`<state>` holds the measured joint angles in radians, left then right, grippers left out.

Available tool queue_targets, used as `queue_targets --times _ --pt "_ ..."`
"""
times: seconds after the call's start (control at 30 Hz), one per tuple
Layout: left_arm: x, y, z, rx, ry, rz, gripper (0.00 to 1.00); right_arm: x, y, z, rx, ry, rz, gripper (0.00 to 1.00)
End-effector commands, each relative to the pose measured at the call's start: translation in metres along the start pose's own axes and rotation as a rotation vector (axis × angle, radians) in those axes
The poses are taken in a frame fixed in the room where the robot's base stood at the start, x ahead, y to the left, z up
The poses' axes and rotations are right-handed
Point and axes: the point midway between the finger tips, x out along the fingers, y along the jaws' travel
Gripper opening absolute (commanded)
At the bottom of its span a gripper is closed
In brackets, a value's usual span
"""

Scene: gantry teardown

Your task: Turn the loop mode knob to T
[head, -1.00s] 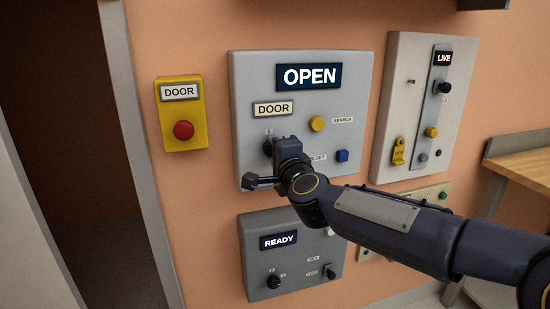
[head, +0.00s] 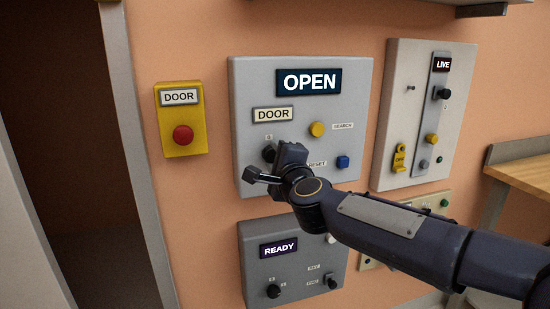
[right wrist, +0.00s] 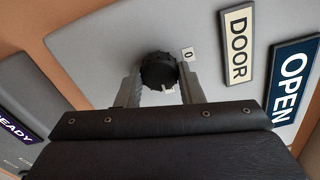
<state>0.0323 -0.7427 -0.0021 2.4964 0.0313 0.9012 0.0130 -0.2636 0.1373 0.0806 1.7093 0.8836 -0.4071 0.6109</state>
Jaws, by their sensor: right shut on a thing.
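A black round knob (right wrist: 158,70) sits between the fingertips of my right gripper (right wrist: 160,82) in the right wrist view, with the jaws shut on it. A small "0" label is beside it, and a pale mark shows on its near edge. In the head view this knob (head: 268,153) is at the lower left of the grey DOOR panel (head: 350,105), partly hidden by my right gripper (head: 276,157). I cannot read any label naming a loop mode knob or a T. My left gripper is not in view.
A yellow box with a red button (head: 182,136) is to the left. The READY panel (head: 325,262) below has small dark knobs. My right arm crosses the lower right.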

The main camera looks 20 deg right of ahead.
Motion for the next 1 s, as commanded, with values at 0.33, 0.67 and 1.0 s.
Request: queue_targets --times 0.33,0.67,1.0 --pt "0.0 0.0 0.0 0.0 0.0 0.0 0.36 0.0 0.001 0.0 0.001 0.001 0.001 0.56" --pt "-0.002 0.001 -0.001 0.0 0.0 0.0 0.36 -0.02 -0.001 0.0 0.001 -0.001 0.0 0.56" --pt "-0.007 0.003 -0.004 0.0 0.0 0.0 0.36 -0.072 -0.001 0.0 0.002 0.0 0.001 0.56"
